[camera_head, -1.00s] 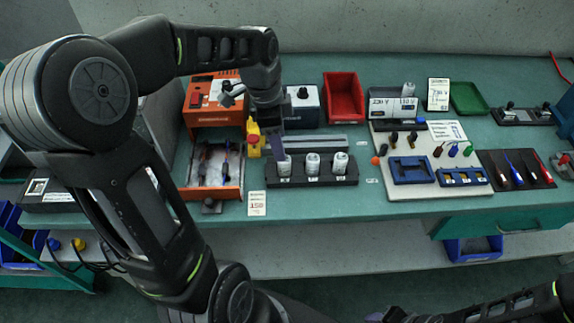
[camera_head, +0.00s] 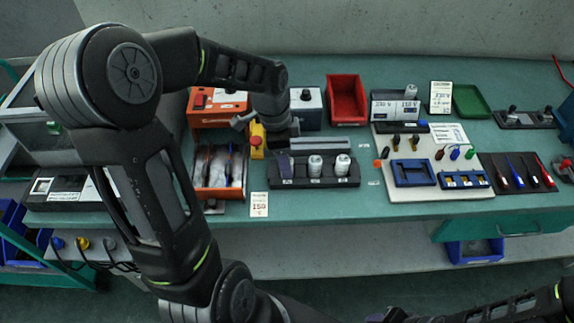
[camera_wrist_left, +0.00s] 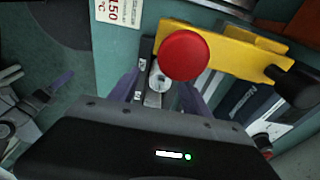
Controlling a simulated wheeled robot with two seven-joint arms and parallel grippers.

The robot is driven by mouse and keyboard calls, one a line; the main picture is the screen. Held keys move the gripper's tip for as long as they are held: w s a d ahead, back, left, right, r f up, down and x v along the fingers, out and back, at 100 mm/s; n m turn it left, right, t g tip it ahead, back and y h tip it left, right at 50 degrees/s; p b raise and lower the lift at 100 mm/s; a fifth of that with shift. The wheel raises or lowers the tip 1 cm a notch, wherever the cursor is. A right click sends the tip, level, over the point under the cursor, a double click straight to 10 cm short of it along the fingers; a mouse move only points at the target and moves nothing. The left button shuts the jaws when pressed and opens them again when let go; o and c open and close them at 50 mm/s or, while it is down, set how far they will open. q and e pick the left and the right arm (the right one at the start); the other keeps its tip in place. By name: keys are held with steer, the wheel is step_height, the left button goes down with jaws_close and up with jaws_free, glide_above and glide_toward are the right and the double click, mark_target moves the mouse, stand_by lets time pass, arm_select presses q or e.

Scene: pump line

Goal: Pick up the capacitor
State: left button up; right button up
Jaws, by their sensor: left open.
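Two white capacitors (camera_head: 315,166) (camera_head: 342,165) stand upright in the middle and right places of a black rack (camera_head: 325,183) on the bench.
A yellow box with a red button (camera_wrist_left: 184,55) is close to the left gripper. An orange station (camera_head: 218,112) stands left of it. A red bin (camera_head: 346,98), a 220 V/150 V unit (camera_head: 382,107) and a tool board (camera_head: 437,181) are also on the bench.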

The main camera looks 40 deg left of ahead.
arm_select(q)
step_height(320, 180, down, 2)
steer(key=shift+w+d+f, duration=0.1)
steer(key=shift+c, duration=0.5)
jaws_close()
stand_by(0.5)
